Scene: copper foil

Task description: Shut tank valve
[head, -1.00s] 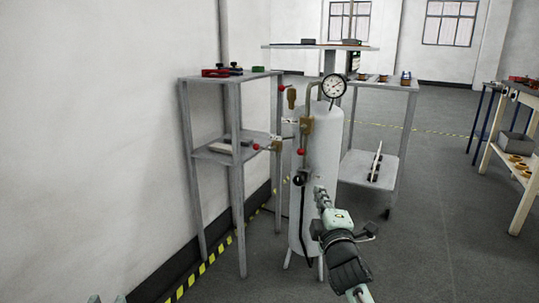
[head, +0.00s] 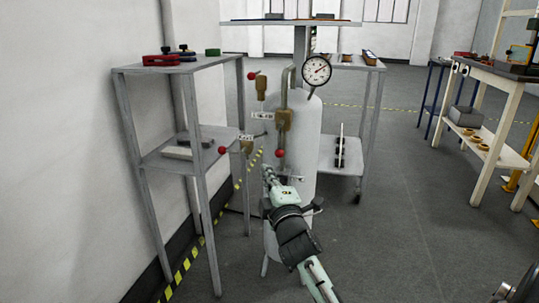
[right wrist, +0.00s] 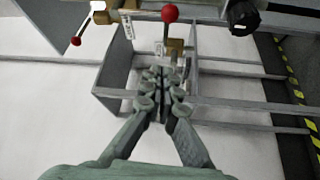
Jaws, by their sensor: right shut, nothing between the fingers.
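The white tank (head: 305,142) stands upright with a round dial gauge (head: 316,69) on its top pipework. A brass valve (head: 284,120) at its front has a lever hanging down to a red ball (head: 280,153). Two more brass valves sit to the left, with an upper red ball (head: 251,76) and a lower red ball (head: 222,150) on levers pointing left. My right gripper (head: 268,175) is shut and empty, below the front red ball in the head view. In the right wrist view its fingertips (right wrist: 161,75) are together, below a red ball (right wrist: 169,14). My left gripper is out of view.
A grey shelf unit (head: 191,69) with red items stands left of the tank, close to the wall. A trolley (head: 326,185) stands behind the tank and a workbench (head: 498,80) at the far right. The floor between is clear.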

